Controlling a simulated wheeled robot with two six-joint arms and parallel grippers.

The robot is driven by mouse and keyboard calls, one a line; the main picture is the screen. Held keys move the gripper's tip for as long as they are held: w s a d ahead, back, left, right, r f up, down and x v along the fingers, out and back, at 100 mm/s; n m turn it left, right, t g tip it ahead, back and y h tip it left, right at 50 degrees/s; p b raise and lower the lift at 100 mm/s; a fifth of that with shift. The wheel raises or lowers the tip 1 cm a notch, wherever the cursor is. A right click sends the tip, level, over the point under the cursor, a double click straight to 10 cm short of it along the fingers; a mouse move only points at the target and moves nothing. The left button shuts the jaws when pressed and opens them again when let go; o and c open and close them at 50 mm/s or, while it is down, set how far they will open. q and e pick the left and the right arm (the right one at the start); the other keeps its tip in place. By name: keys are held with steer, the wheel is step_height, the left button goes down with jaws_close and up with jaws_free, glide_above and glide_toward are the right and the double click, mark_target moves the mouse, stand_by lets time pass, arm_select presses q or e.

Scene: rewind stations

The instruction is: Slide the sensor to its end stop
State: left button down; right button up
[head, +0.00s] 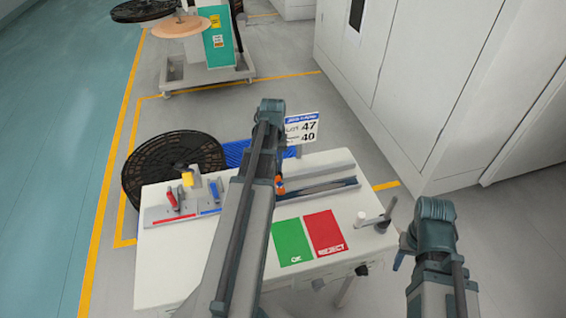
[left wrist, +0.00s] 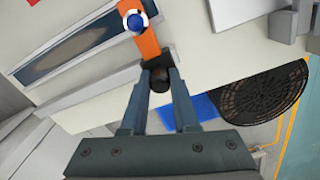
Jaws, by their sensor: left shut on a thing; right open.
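The orange sensor (head: 279,188) sits at the left end of a grey rail (head: 330,186) with a dark slot, on the white table. In the left wrist view the sensor (left wrist: 149,42) has a round blue-and-white top and a dark knob at its near end. My left gripper (left wrist: 160,88) is shut on that knob. In the head view my left arm hides this gripper and part of the sensor. I cannot make out the end stop. My right gripper (head: 401,254) is open and empty, off the table's right edge.
Green OK and red REJECT pads (head: 325,232) lie on the table (head: 190,255) front. A fixture with red and blue handles (head: 172,200) stands left. A metal post (head: 384,216) stands at the right edge. A black reel (head: 172,165) and a sign (head: 301,128) are behind.

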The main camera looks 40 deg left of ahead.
arm_select(q)
steer(key=shift+s+a, duration=0.1)
steer(key=shift+s, duration=0.05)
steer(key=c, duration=0.7)
jaws_free()
steer(key=shift+s+a, duration=0.1)
steer(key=shift+a, duration=0.05)
steer(key=shift+r+p, duration=0.5)
step_height(320, 180, up, 13)
steer(key=p, duration=1.2)
steer(key=shift+f+p, duration=0.15)
steer(key=shift+p, duration=0.25)
